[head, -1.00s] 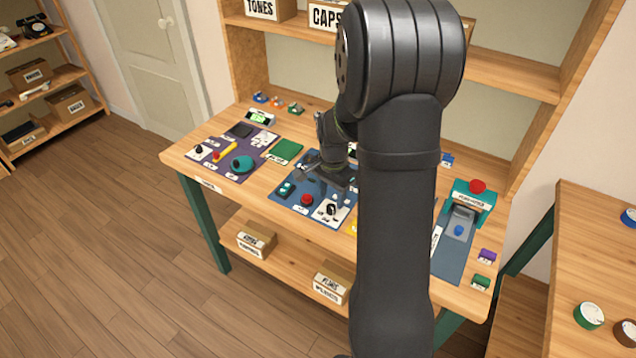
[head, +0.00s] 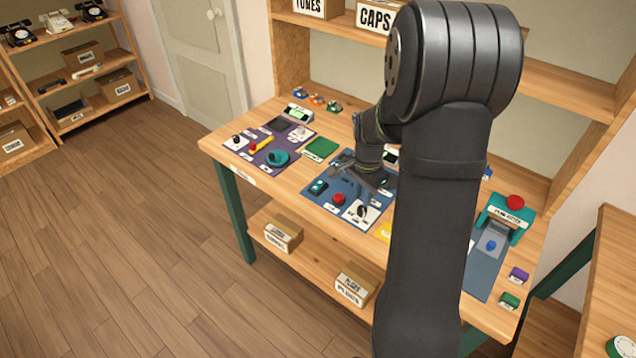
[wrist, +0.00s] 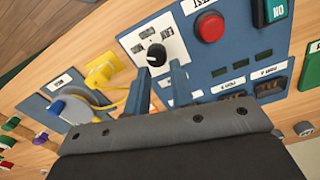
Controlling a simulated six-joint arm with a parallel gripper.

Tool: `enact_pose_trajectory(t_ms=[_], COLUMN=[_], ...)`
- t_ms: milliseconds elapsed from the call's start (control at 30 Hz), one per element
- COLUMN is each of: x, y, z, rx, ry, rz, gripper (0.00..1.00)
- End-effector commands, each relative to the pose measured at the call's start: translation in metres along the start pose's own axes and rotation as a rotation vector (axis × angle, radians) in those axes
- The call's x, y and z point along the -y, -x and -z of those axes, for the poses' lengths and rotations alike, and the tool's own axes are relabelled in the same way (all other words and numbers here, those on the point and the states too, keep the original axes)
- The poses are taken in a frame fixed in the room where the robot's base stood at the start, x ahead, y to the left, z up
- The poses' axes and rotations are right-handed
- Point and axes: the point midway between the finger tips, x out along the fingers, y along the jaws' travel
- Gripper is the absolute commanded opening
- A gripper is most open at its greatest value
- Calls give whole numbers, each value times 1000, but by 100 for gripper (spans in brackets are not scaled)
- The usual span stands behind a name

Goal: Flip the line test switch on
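A blue panel (head: 345,190) on the bench carries a teal rocker switch (head: 318,187), a red button (head: 339,199) and a black knob (head: 362,211) on a white plate. In the wrist view the teal switch (wrist: 272,11) is at the top right edge, partly cut off, with "ON" lettering. The red button (wrist: 210,27) and black knob (wrist: 157,54) are left of it. A label above the red button appears to end in "TEST". My gripper (wrist: 163,84) is open and empty over the panel, its fingertips closest to the knob. It also shows in the head view (head: 372,180).
Dark port sockets (wrist: 270,86) lie right of the fingers. A purple panel (head: 268,146) lies to the left, and a teal-framed device with a red top (head: 514,203) stands at the right.

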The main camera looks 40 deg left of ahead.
Motion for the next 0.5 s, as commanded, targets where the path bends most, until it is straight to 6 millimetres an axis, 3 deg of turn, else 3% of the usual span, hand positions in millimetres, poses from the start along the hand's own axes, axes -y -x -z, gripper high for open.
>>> enact_pose_trajectory(t_ms=[33,100,300,500], x=[9,27,89,130], y=[6,17,63,100], z=[-2,-5,-27,-49], rx=[-10,-30,-109,-170], ry=[16,45,145,203], rz=[3,5,11,20], gripper=[11,0,0,0])
